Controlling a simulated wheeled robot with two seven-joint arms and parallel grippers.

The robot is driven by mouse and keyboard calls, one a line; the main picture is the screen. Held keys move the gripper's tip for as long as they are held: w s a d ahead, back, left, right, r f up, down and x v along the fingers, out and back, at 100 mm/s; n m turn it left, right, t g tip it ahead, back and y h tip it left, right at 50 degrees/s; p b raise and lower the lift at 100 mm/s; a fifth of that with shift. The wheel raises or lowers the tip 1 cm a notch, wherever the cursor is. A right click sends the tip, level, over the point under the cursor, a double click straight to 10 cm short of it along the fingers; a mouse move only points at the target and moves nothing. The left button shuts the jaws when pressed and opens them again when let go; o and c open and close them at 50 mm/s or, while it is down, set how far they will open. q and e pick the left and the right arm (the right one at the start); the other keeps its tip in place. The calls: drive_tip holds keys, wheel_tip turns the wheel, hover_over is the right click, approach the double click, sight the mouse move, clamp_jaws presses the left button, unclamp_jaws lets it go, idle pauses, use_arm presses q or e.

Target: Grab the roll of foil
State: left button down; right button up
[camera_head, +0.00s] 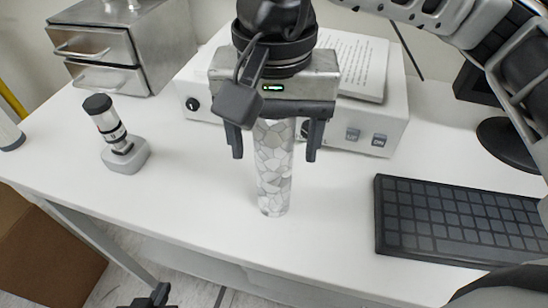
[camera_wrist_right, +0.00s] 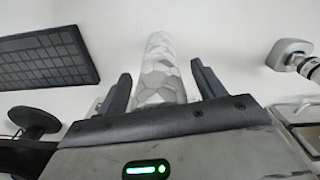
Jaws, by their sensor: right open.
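The roll of foil (camera_head: 273,180) is a pale cylinder with a crackled grey-white pattern, on the white table in front of the white device. Its upper part is hidden behind my right gripper (camera_head: 275,150). My right gripper is open, with one finger on each side of the roll. In the right wrist view, the roll (camera_wrist_right: 158,72) lies between the two open fingers (camera_wrist_right: 160,74), with gaps visible on both sides. Part of my left gripper (camera_head: 155,297) shows at the bottom edge of the head view, low and away from the roll; its jaws are unclear.
A white device (camera_head: 390,125) with a printed sheet (camera_head: 360,65) on top stands behind the roll. A black keyboard (camera_head: 450,222) lies to the right. A small grey-based tool (camera_head: 125,155) and metal drawers (camera_head: 110,50) are at left. The table between tool and roll is clear.

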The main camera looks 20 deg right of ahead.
drive_tip(key=c, duration=1.2)
drive_tip(key=shift+c, duration=0.8)
drive_tip(key=shift+r, duration=0.15)
